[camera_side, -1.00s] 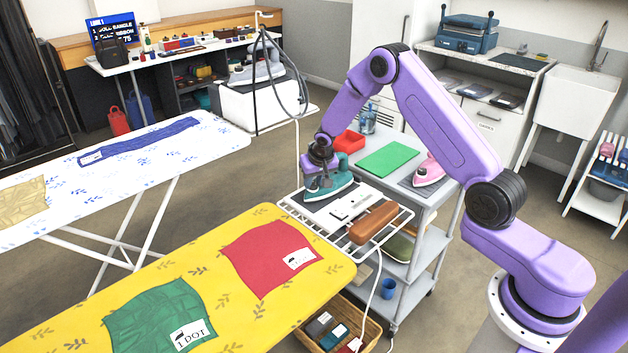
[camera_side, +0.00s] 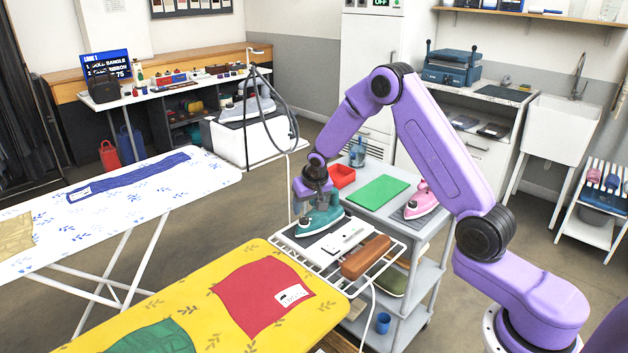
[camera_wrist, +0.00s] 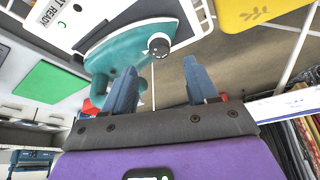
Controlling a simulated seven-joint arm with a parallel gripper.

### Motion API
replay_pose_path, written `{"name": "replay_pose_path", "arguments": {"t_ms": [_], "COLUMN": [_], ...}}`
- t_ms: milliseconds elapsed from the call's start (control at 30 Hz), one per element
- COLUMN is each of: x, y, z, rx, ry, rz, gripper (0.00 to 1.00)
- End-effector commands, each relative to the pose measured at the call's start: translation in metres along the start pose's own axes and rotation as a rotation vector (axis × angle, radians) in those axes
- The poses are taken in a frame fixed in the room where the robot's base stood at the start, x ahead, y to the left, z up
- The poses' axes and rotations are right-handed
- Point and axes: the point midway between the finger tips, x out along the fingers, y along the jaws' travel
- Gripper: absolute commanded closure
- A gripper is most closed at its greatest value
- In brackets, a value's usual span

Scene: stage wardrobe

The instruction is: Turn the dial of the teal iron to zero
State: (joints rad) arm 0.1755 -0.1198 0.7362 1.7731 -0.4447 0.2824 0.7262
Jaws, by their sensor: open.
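The teal iron (camera_side: 325,224) rests on a dark pad on the white wire rack (camera_side: 398,246) at the cart's near end. In the wrist view the teal iron (camera_wrist: 130,48) shows at upper left, with its round black-and-white dial (camera_wrist: 158,46) at its end. My gripper (camera_wrist: 160,66) is open and empty; its two blue-grey fingers lie apart, with the dial ahead of the gap between them. In the side view my gripper (camera_side: 308,208) hangs over the iron and partly hides it. The dial's setting is too small to read.
A white plate (camera_side: 343,237) and a brown block (camera_side: 366,257) lie beside the iron. A pink iron (camera_side: 421,201), a green mat (camera_side: 378,191) and a red tray (camera_side: 341,176) are on the cart. A yellow ironing board (camera_side: 215,338) stands in front.

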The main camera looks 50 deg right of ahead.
Motion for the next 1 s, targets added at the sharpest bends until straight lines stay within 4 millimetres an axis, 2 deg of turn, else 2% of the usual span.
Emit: {"name": "replay_pose_path", "arguments": {"t_ms": [400, 600, 800, 1000], "x": [-0.075, -0.104, -0.119, -0.122], "y": [-0.001, -0.001, 0.000, 0.000], "z": [0.000, 0.000, 0.001, 0.001], "rx": [-0.001, -0.002, -0.002, -0.002], "ry": [0.003, 0.002, -0.001, -0.003], "rz": [-0.001, -0.001, 0.000, 0.000], "gripper": [0.42, 0.42, 0.42, 0.42]}}
